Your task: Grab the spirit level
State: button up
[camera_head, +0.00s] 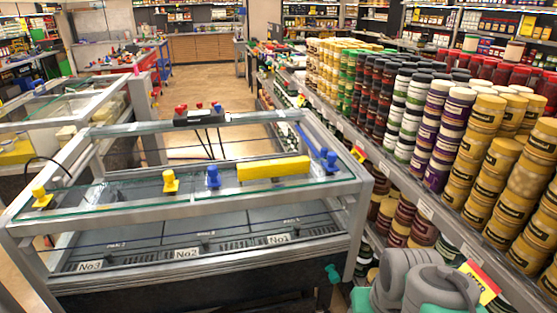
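A yellow bar (273,168), which looks like the spirit level, lies flat on the glass top of a metal-framed case. It lies lengthwise along the front part of the glass, right of centre, and nothing covers it. A blue knob-like piece (213,177) stands just off its left end. Grey rounded links of my arm show at the bottom right, well apart from the bar. My gripper cannot be made out in this view.
The metal frame (190,210) edges the case. Yellow pieces (170,181) and another blue piece (331,160) stand on it. A black block with red knobs (198,115) and hanging cables sits on the back rail. Shelves of stacked jars (465,115) line the right side.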

aim_at(298, 165)
jog(key=u, duration=0.05)
jog(key=k, duration=0.6)
jog(key=u, duration=0.45)
jog(key=i, duration=0.95)
jog(key=u, duration=0.6)
